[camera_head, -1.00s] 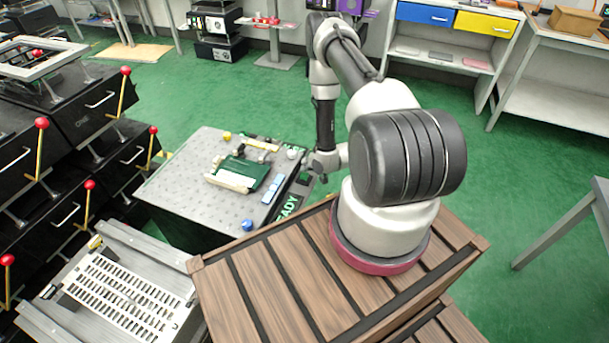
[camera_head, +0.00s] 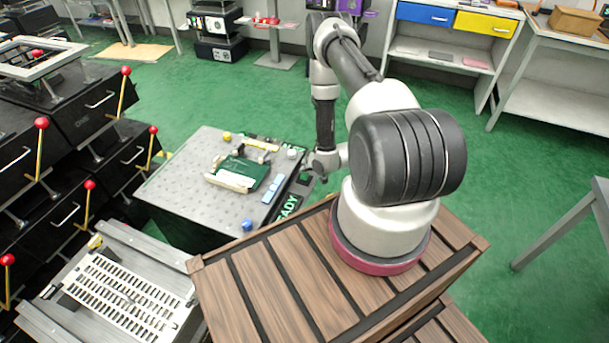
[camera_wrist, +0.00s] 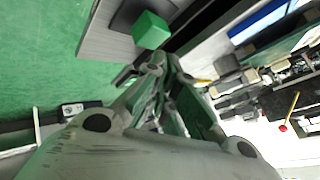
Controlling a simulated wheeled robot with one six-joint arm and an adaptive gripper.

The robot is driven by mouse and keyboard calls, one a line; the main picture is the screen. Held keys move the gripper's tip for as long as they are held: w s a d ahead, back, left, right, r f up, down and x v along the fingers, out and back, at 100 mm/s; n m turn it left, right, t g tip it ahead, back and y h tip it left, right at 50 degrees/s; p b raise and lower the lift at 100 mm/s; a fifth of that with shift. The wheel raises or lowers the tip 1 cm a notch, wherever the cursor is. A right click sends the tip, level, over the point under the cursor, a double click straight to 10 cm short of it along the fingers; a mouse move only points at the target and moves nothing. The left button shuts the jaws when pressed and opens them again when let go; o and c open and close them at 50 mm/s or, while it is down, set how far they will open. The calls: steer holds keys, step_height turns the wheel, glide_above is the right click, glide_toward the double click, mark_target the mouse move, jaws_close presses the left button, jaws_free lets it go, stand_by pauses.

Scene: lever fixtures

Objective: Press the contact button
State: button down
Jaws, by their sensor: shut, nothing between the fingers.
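A bright green block (camera_wrist: 152,30), which looks like the contact button, sits on a dark mount at the edge of a grey surface in the wrist view. My gripper (camera_wrist: 157,66) is shut and empty, with its fingertips pointing up the picture, just below the green block. A small gap seems to show between them, and I cannot tell whether they touch. In the head view my arm's end hangs by the right edge of the grey perforated table (camera_head: 172,180). The fingers and the button cannot be made out clearly there.
The table holds a green and cream device (camera_head: 240,172), light blue blocks (camera_head: 271,190), a blue knob (camera_head: 247,225) and a yellow knob (camera_head: 227,136). Black drawer units with red-knobbed levers (camera_head: 90,185) stand at the left. Green floor (camera_head: 520,180) is open at the right.

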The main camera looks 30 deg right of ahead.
mark_target(306, 173)
steer(key=shift+f, duration=0.1)
steer(key=shift+f, duration=0.3)
steer(key=shift+f, duration=0.5)
stand_by(0.8)
steer(key=shift+r, duration=0.9)
steer(key=shift+r, duration=0.15)
steer(key=shift+r, duration=2.4)
